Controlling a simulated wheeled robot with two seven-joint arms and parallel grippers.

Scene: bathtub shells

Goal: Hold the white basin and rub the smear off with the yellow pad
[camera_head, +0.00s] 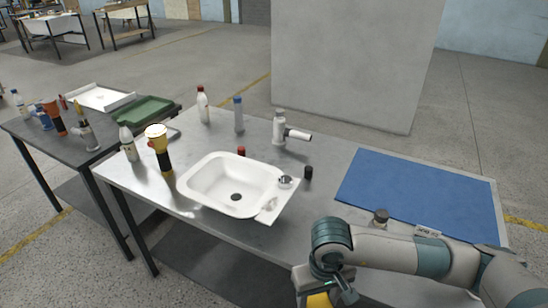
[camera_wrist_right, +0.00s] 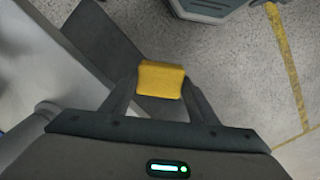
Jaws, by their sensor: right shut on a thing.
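The white basin (camera_head: 214,170) sits on the metal table, with a dark drain in its bottom and a round grey fitting on its right rim. A faint greyish mark (camera_head: 267,209), possibly the smear, shows on its front right rim. My right gripper (camera_wrist_right: 161,88) is shut on the yellow pad (camera_wrist_right: 161,75), with a finger on each side of it. In the head view the pad (camera_head: 318,300) is partly cut off at the bottom edge, to the right of and nearer than the basin, apart from it. My left gripper is not in view.
The metal table (camera_head: 325,175) carries a tap (camera_head: 288,132), several bottles, a yellow-topped torch-like object (camera_head: 158,147), and small red and black caps near the basin. A blue mat (camera_head: 415,195) covers the right side. A dark side table (camera_head: 70,145) stands at left.

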